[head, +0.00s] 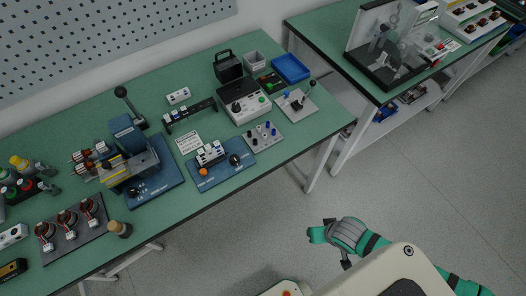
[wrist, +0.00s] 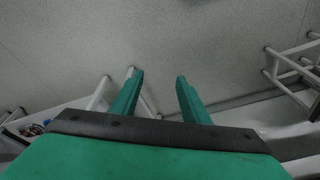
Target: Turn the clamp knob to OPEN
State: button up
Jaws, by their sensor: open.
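A blue-based fixture (head: 222,173) stands near the front edge of the green table, with white blocks on top, a black knob (head: 235,159) on its right and an orange button (head: 203,171) at its left. A larger blue machine (head: 165,185) to its left also has a black knob (head: 133,192) low on its front. The labels are too small to read, so I cannot tell which is the clamp knob or its setting. My gripper (head: 328,250) is over the floor in front of the table, apart from both. In the wrist view my gripper (wrist: 160,76) is open and empty.
A plate with copper-wound stators (head: 75,240) lies at the left front. A small plate with blue knobs (head: 263,137) and a grey control box (head: 243,101) stand right of the fixture. Another table (head: 345,40) is at the back right. The floor (head: 420,150) is clear.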

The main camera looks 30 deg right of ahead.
jog(key=w+d+r+m+g+h, duration=0.1)
jog(key=w+d+r+m+g, duration=0.1)
jog(key=w+d+r, duration=0.5)
notch_tip(320, 180, up, 22)
jog(key=n+y, duration=0.1)
jog(key=n, duration=0.4)
send_over(234, 158)
jog(key=shift+g, duration=0.3)
notch_tip(234, 158, down, 11)
jog(key=shift+r, duration=0.1)
jog(key=c, duration=1.1)
